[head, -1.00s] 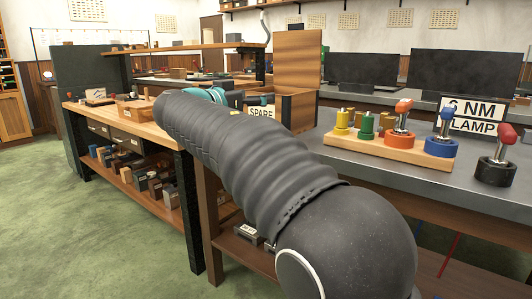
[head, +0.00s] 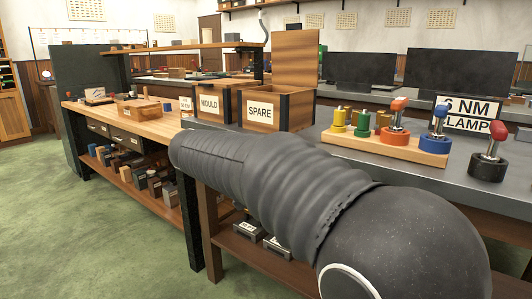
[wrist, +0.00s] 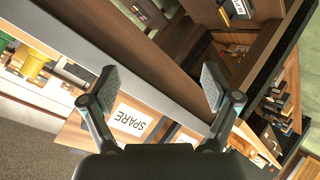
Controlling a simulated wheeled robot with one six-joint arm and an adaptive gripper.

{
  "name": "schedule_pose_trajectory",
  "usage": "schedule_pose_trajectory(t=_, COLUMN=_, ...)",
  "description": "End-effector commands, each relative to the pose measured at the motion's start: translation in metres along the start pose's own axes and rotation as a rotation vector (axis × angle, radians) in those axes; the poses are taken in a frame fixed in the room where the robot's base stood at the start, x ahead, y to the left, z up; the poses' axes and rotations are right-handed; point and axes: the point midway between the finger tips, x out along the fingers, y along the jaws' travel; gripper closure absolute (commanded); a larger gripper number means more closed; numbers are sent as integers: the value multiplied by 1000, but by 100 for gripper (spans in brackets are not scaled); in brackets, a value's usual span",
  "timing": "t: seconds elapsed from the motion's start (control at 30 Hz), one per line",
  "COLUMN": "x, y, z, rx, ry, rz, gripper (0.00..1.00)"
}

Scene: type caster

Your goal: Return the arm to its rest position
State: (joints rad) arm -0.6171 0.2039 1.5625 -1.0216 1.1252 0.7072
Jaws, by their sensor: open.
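My gripper (wrist: 158,90) shows in the wrist view with its two fingers spread wide apart and nothing between them. It is tilted over the front edge of the grey bench, with the lower shelf beyond. In the head view my dark ribbed arm crosses the lower middle and hides part of the bench front. The gripper itself does not show in the head view.
Wooden boxes labelled MOULD (head: 208,104) and SPARE (head: 262,112) stand on the grey bench (head: 395,178). A wooden rack (head: 385,148) holds coloured handled tools, with a black-based one (head: 488,160) at right. A wooden workbench (head: 160,122) is at left. Green floor (head: 90,220) is clear.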

Motion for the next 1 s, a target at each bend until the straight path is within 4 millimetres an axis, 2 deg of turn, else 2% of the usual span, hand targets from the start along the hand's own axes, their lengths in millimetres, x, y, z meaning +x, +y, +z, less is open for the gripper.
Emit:
schedule_pose_trajectory(t=0.03, x=2, y=3, z=31, rx=-48, ry=-57, rz=-58, gripper=12)
schedule_pose_trajectory(t=0.2, x=-2, y=9, z=132, rx=-149, ry=-209, rz=-275, gripper=12)
schedule_pose_trajectory(t=0.4, x=-24, y=20, z=231, rx=-127, ry=-300, rz=-473, gripper=12)
schedule_pose_trajectory(t=0.5, x=-37, y=25, z=273, rx=-74, ry=-324, rz=-546, gripper=12)
schedule_pose_trajectory(t=0.7, x=-62, y=34, z=343, rx=105, ry=-353, rz=-628, gripper=12)
schedule_pose_trajectory(t=0.8, x=-72, y=40, z=371, rx=208, ry=-360, rz=-631, gripper=12)
schedule_pose_trajectory(t=0.9, x=-78, y=51, z=389, rx=279, ry=-349, rz=-609, gripper=12)
schedule_pose_trajectory(t=1.0, x=-83, y=67, z=393, rx=327, ry=-319, rz=-574, gripper=12)
